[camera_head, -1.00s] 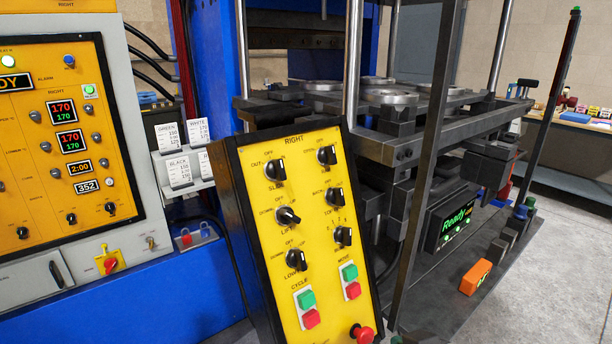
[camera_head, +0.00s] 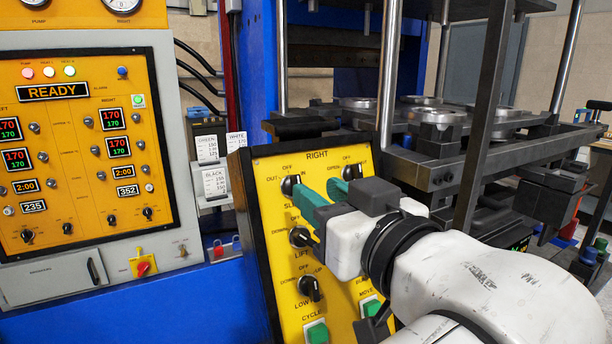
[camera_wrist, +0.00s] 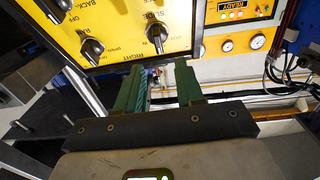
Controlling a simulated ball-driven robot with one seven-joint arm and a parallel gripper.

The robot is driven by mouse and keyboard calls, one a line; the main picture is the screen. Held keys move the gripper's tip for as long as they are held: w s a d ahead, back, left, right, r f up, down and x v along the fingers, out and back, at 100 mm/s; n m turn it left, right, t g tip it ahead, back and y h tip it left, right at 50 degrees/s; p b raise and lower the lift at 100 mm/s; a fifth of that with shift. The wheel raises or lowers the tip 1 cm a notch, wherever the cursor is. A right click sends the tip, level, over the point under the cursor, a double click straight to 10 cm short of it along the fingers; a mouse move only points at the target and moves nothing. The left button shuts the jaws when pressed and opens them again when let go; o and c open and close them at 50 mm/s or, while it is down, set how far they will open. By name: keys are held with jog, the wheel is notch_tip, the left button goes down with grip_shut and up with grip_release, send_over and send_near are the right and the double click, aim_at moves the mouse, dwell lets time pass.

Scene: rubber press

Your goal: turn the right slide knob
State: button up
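The right slide knob (camera_head: 290,185) is a black knob at the upper left of the yellow panel (camera_head: 262,250) headed "RIGHT". In the wrist view the slide knob (camera_wrist: 157,35) appears just beyond the fingertips, lined up with the gap between them. My gripper (camera_head: 319,187) has green fingers spread apart, with nothing between them. In the wrist view my gripper (camera_wrist: 159,68) is also open. In the head view the left finger appears close beside the knob; contact cannot be told. The hand hides part of the panel's right side.
A lift knob (camera_head: 299,237) and a lower knob (camera_head: 310,288) sit below on the panel. Another black knob (camera_head: 352,172) is close at the upper right. The press frame (camera_head: 484,110) stands behind my arm. A green cycle button (camera_head: 317,332) is lower down.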

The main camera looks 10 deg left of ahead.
aim_at(298, 178)
jog(key=shift+p+x, duration=0.3)
jog(key=shift+x, duration=2.35)
jog(key=shift+c, duration=0.3)
grip_shut()
